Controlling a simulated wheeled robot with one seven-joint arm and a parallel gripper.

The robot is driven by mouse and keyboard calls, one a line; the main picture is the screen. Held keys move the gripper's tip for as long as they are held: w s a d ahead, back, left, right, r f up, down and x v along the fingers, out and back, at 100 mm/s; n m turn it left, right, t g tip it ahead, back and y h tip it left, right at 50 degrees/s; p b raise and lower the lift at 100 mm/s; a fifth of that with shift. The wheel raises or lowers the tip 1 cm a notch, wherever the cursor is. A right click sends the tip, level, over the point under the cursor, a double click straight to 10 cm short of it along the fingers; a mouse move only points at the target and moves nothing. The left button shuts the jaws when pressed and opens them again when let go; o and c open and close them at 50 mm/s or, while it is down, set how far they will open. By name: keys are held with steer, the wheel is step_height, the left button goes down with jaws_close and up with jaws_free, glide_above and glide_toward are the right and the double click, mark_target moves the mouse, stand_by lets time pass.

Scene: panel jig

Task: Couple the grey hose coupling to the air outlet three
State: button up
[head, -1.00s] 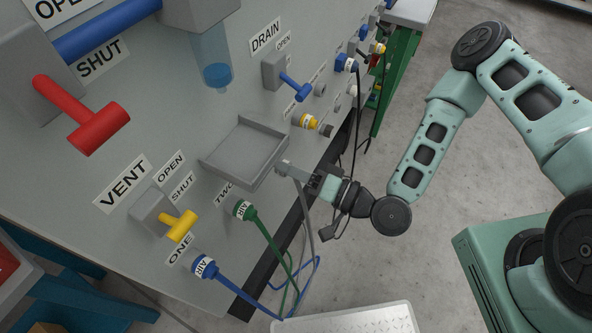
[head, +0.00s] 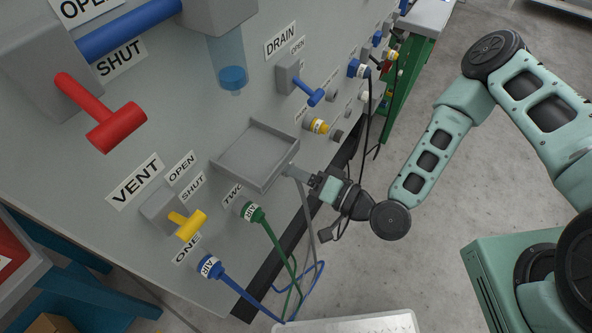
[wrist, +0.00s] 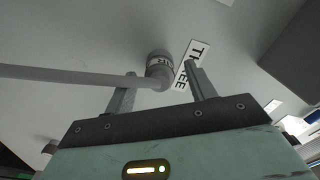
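Air outlet three itself is hidden behind the coupling; how deep the coupling sits cannot be told. My gripper (wrist: 160,70) is open, its fingers apart on either side of the coupling with gaps showing. In the head view my gripper (head: 296,173) is at the panel just right of the grey tray, its fingertips partly hidden.
The grey tray (head: 290,168) juts from the panel close to my gripper. Green (head: 252,212) and blue (head: 209,266) couplings with hoses are at lower left. Open floor lies to the right.

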steer(key=p+v, duration=0.1)
steer(key=v, duration=1.6)
steer(key=shift+s+d+p, duration=0.15)
steer(key=shift+p, duration=0.15)
